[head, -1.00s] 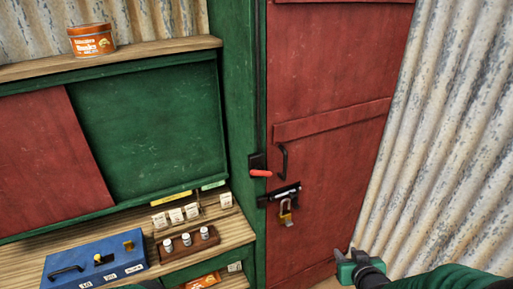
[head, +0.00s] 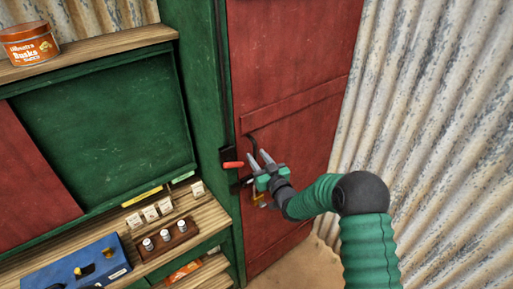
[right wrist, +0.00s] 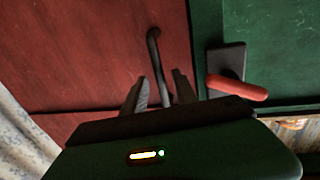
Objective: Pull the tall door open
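The tall red door (head: 290,90) stands closed in its green frame (head: 207,110). Its dark bar handle (head: 252,140) is partly hidden behind my right gripper in the head view. In the right wrist view the handle (right wrist: 153,50) runs down between the two fingers. My right gripper (head: 260,159) is open, with its fingers (right wrist: 156,92) apart on either side of the handle; I cannot tell whether they touch it. A red-gripped lever (head: 233,164) on a dark plate sits on the frame beside the door; it also shows in the right wrist view (right wrist: 238,87). My left gripper is not in view.
A bolt and padlock are mostly hidden behind my right gripper. At left are a counter with a blue box (head: 75,268), a small rack of bottles (head: 168,238) and an orange tin (head: 30,45) on a shelf. Corrugated wall (head: 430,100) stands at right.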

